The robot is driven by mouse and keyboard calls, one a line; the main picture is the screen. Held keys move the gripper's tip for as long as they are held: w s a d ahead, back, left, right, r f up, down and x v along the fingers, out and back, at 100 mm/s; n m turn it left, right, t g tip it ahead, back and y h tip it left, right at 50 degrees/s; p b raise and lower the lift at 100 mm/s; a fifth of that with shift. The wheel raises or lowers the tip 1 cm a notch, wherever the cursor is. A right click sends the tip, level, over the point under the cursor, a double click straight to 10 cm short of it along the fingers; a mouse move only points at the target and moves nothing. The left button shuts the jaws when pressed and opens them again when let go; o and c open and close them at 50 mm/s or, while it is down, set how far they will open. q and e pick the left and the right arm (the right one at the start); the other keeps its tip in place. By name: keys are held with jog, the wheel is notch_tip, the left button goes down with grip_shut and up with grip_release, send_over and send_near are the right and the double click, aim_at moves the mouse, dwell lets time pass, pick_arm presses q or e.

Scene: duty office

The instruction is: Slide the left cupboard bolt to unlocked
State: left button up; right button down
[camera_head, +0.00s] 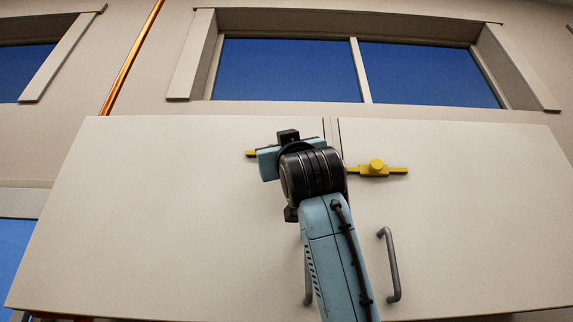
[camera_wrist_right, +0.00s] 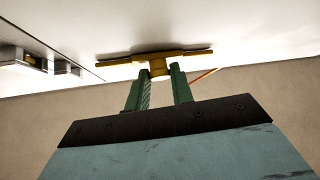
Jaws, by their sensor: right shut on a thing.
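The left cupboard bolt is a yellow bar with a knob; only its left end (camera_head: 250,153) shows past my gripper in the head view. In the right wrist view the yellow bar (camera_wrist_right: 115,60) lies against a pale surface, its knob between the two green fingers. My right gripper (camera_wrist_right: 159,74) is shut on this knob. In the head view its arm comes up from below and hides most of the bolt, so the bolt's position relative to the door gap cannot be told. My left gripper is not in view.
A second yellow bolt (camera_head: 376,168) with a knob is on the right door (camera_head: 470,220), its inner end near the gap.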

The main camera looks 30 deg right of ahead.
jog(key=c, duration=1.2)
grip_release()
jog(key=shift+w+a+f, duration=0.1)
jog(key=shift+w+a, duration=0.05)
jog(key=shift+a, duration=0.15)
pick_arm(q)
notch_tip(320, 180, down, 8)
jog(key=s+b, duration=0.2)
jog(key=b, duration=0.5)
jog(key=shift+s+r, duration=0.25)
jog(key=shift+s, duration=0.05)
pick_arm(e)
jog(key=v, duration=1.3)
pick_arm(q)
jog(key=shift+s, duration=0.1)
pick_arm(e)
jog(key=shift+d+f, duration=0.1)
jog(key=shift+f, duration=0.1)
